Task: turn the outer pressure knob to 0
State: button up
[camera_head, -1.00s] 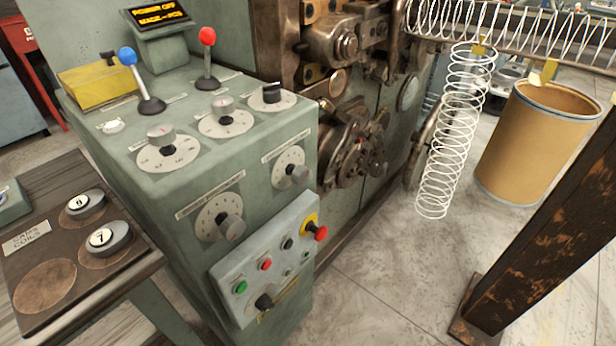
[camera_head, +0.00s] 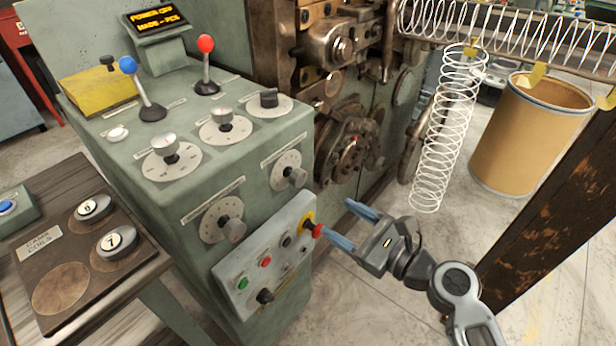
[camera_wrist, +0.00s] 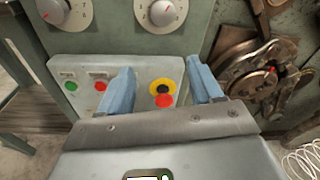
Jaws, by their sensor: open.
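The green control cabinet has several dial knobs; their labels are too small to read, so I cannot tell which one is the outer pressure knob. Two dials sit on its front face: a lower left knob (camera_head: 234,229) and an upper right knob (camera_head: 296,177). The wrist view shows these as a left knob (camera_wrist: 54,10) and a right knob (camera_wrist: 162,13). The top carries a left knob (camera_head: 164,146), a middle knob (camera_head: 222,118) and a right dark knob (camera_head: 268,98). My gripper (camera_head: 336,217) is open and empty, right of the front face, apart from the knobs.
A red mushroom button (camera_head: 317,231) protrudes from the lower switch box close to my fingers. Blue (camera_head: 128,65) and red (camera_head: 205,44) levers stand on top. A rusty post (camera_head: 545,205) is right of my arm. A white spring (camera_head: 446,130) hangs behind.

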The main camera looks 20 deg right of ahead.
aim_at(302, 181)
jog(key=shift+m+y, duration=0.7)
jog(key=shift+y, duration=0.1)
jog(key=w+a+r, duration=0.1)
jog(key=w, duration=0.2)
jog(key=w+a+r, duration=0.1)
jog(key=w+a, duration=0.1)
jog(key=w, duration=0.1)
jog(key=w+a+r, duration=0.1)
jog(key=w+a, duration=0.1)
jog(key=w, duration=0.1)
jog(key=shift+w+a+r+p, duration=0.1)
jog(key=shift+w+p, duration=0.05)
jog(key=shift+p, duration=0.25)
jog(key=c, duration=1.1)
